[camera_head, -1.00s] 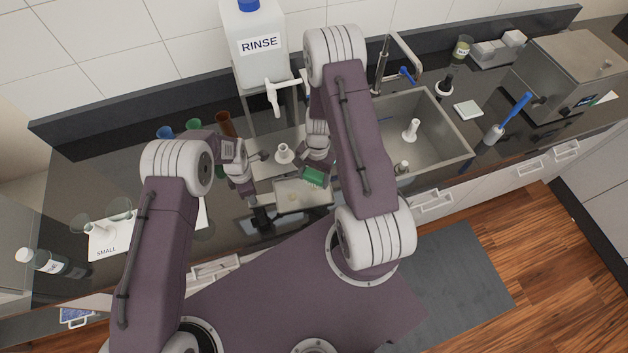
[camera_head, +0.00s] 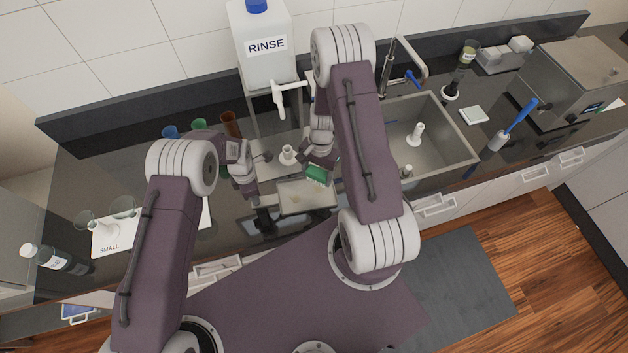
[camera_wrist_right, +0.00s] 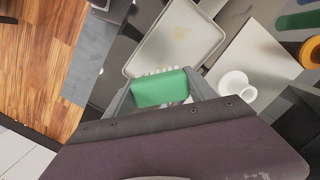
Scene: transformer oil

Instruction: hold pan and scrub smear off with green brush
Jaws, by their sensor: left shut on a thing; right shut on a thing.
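The pan (camera_head: 318,204) is a shallow, pale grey rectangular tray in front of the rinse station; it also shows in the right wrist view (camera_wrist_right: 205,38). A faint yellowish smear (camera_wrist_right: 180,44) lies on its floor. My left gripper (camera_head: 262,205) is shut on the pan at its left side; the exact grip is partly hidden. My right gripper (camera_head: 319,166) is shut on the green brush (camera_head: 318,175), above the pan's far right part. In the right wrist view the green brush (camera_wrist_right: 160,89) sits between the fingers, pale bristles towards the pan's near edge. Bristle contact is unclear.
A rinse jug (camera_head: 265,62) with a white tap stands behind the pan. The sink (camera_head: 440,135) is to the right, with a blue-handled brush (camera_head: 520,115) beyond it. Coloured cups (camera_head: 230,122) stand back left; glassware and a card (camera_head: 110,240) lie further left.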

